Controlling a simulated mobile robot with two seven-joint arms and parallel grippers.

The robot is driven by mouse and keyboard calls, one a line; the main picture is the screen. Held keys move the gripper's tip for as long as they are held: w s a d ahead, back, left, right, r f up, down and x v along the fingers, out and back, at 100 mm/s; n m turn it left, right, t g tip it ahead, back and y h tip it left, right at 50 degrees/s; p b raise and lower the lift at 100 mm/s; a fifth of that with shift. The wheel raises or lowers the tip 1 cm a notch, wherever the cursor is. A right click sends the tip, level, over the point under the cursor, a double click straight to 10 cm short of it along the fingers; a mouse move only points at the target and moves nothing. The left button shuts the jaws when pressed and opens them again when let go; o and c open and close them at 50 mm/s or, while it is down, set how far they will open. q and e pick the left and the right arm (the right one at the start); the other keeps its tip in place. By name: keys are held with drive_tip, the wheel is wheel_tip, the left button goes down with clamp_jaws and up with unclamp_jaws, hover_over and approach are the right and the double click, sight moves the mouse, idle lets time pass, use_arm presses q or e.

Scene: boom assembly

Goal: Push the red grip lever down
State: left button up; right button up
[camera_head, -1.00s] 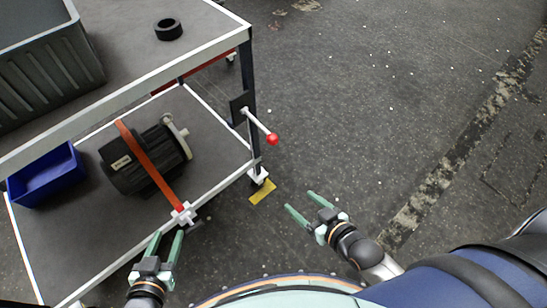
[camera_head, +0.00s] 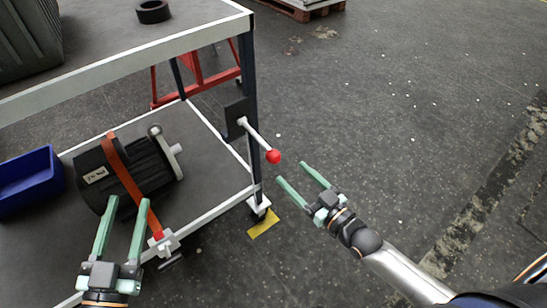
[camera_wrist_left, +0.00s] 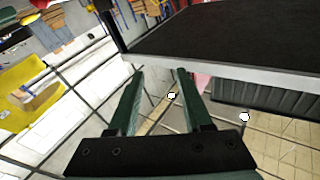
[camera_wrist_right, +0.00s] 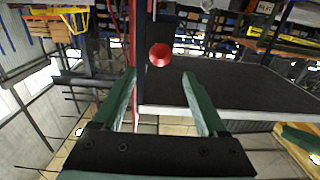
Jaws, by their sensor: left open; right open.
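The red grip lever is a pale rod (camera_head: 255,137) with a red ball knob (camera_head: 273,157) at its end. It juts from a dark plate on the cart's corner post and slopes down to the right in the head view. My right gripper (camera_head: 303,181) is open and empty, just below and right of the knob, apart from it. In the right wrist view the knob (camera_wrist_right: 160,54) shows head-on, above and between the open fingers. My left gripper (camera_head: 127,207) is open and empty at the lower left, in front of the lower shelf. The lever is not seen in the left wrist view.
The cart's upper shelf (camera_head: 120,50) carries a black ring (camera_head: 153,11) and a grey crate (camera_head: 25,40). The lower shelf holds a strapped motor (camera_head: 135,170) and a blue bin (camera_head: 30,182). A red stand (camera_head: 200,78) is behind. The floor at right is clear.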

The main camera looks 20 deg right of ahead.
sight(278, 160)
drive_tip(key=b+x, duration=0.2)
drive_tip(key=x, duration=0.6)
drive_tip(key=shift+w+a+f, duration=0.1)
drive_tip(key=shift+w+f, duration=0.05)
drive_tip(key=shift+w, duration=0.05)
use_arm(q)
drive_tip(key=s+d+r+m+t+h, duration=0.1)
drive_tip(key=s+r+m+t+h, duration=0.2)
drive_tip(key=r, duration=0.8)
drive_tip(key=shift+s+m+h, duration=0.75)
drive_tip(key=shift+m+h, duration=0.05)
drive_tip(key=shift+h, duration=0.6)
use_arm(e)
drive_tip(key=shift+w+a, duration=0.1)
drive_tip(key=shift+w, duration=0.2)
use_arm(q)
drive_tip(key=shift+r, duration=0.1)
use_arm(e)
clamp_jaws()
